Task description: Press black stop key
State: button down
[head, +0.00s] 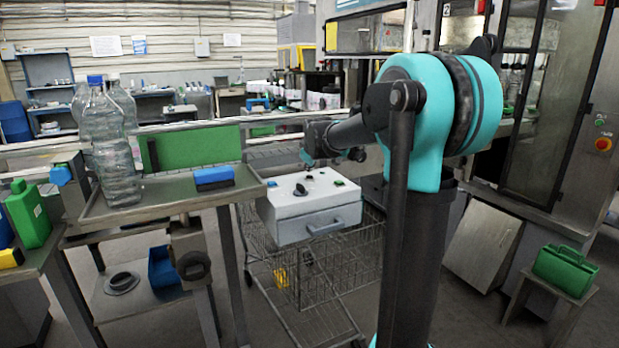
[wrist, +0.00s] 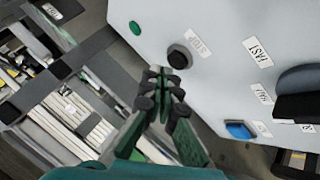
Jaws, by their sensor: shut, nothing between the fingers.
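The white control box (head: 310,226) has keys on its sloping top. In the wrist view its pale panel (wrist: 215,88) fills the upper right. In the head view my gripper (head: 308,163) is over the back part of the box top.
A green key (wrist: 135,28), a blue key (wrist: 240,130) and a large black knob (wrist: 302,95) share the panel. A wire cart (head: 325,275) is around and below the box. A bench with plastic bottles (head: 112,150) and a blue block (head: 213,178) stands left.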

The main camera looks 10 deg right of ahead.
aim_at(310, 177)
jog(key=shift+r, duration=0.25)
jog(key=shift+r, duration=2.4)
